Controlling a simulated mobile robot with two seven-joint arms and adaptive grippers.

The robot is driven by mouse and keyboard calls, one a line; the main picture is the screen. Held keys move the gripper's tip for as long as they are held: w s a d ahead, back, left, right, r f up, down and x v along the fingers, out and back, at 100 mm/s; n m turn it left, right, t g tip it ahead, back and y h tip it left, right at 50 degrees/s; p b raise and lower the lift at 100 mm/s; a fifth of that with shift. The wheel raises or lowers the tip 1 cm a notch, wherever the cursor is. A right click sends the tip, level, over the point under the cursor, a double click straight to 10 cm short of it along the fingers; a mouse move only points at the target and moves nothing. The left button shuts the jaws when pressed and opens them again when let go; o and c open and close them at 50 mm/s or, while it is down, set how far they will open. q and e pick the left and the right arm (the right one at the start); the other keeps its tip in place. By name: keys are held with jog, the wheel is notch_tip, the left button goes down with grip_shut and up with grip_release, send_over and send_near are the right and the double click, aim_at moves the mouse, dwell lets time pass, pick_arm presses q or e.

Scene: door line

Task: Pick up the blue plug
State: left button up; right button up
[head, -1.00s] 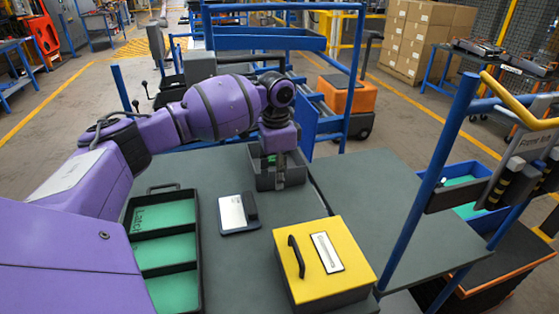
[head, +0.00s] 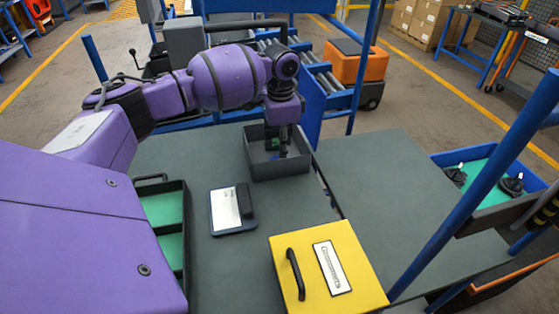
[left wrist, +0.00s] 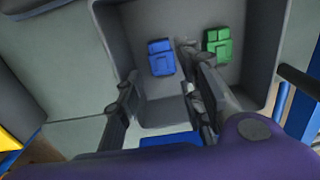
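The blue plug (left wrist: 161,57) lies on the floor of a grey bin, seen in the left wrist view; I cannot make it out in the head view. A green plug (left wrist: 217,44) lies to its right in the same bin, and also shows in the head view (head: 273,144). The grey bin (head: 280,169) stands at the far edge of the table. My left gripper (left wrist: 159,66) points down into the bin, open and empty, with the blue plug appearing between its fingers. The gripper also shows in the head view (head: 283,150). My right gripper is not in view.
A white-and-dark device (head: 226,212) and a yellow box with a black handle (head: 330,268) stand on the table (head: 170,153). A green-lined tray (head: 158,188) is at left. A blue post (head: 480,185) rises at right, before a blue bin (head: 490,218) holding dark items.

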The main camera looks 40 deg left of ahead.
pick_arm(q)
notch_tip(320, 180, down, 5)
jog(key=shift+a+r, duration=0.15)
jog(key=shift+r, duration=0.05)
jog(key=c, duration=0.6)
jog(key=shift+r, duration=0.1)
jog(key=shift+c, duration=0.2)
